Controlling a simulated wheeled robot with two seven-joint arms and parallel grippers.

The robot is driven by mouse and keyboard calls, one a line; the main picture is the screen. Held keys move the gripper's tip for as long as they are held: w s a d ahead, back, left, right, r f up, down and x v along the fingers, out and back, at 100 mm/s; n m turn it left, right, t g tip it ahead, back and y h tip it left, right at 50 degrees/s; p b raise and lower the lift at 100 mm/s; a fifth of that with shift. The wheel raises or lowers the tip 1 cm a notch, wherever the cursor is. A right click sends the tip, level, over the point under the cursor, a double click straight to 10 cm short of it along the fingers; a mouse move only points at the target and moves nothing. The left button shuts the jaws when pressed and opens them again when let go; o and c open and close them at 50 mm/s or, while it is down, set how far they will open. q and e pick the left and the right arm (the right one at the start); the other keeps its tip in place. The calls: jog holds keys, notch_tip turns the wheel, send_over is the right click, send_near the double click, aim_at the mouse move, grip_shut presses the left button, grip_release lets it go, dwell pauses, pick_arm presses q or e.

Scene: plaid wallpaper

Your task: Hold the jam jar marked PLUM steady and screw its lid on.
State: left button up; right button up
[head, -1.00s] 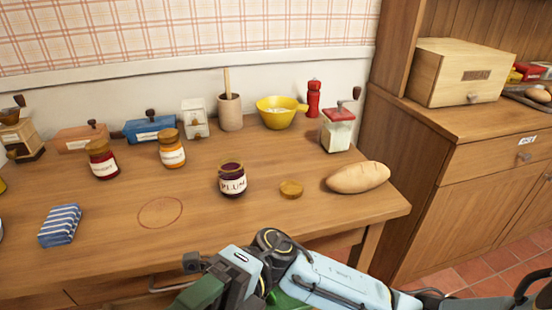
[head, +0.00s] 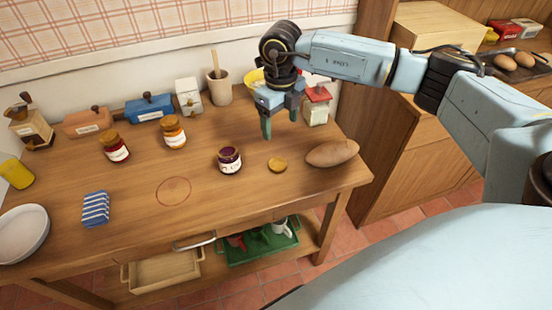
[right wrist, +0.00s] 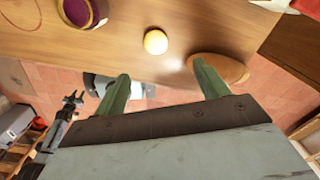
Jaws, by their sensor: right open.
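The PLUM jar (head: 229,160) stands upright and uncovered on the wooden table, dark purple inside, its white label facing front. It also shows at the top left of the right wrist view (right wrist: 82,10). A round gold lid (head: 277,166) lies flat on the table to its right; it is near the middle top of the right wrist view (right wrist: 155,42). My right gripper (head: 280,122) is open and empty, pointing down above the table behind the lid, apart from it. A small dark shape at the right wrist view's left may be my left gripper (right wrist: 73,98); its jaws are unclear.
A bread loaf (head: 332,153) lies right of the lid. Red (head: 114,147) and orange (head: 173,133) lidded jars stand left. A marked circle (head: 173,191) on the table is empty.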

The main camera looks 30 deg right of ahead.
jog(key=shift+f, duration=0.1)
send_over(278, 164)
jog(key=f, duration=0.8)
jog(key=shift+w+d+f+b, duration=0.1)
jog(key=shift+w+d+b, duration=0.05)
jog(key=shift+d+b, duration=0.2)
pick_arm(q)
jog(key=shift+a+f, duration=0.2)
jog(key=shift+f, duration=0.2)
jog(key=shift+a, duration=0.1)
pick_arm(e)
jog(key=shift+a, duration=0.1)
jog(key=f, duration=0.4)
jog(key=shift+a+f+b, duration=0.3)
jog(key=shift+f, duration=0.3)
pick_arm(q)
jog(key=shift+a+f, duration=0.25)
jog(key=shift+a, duration=0.45)
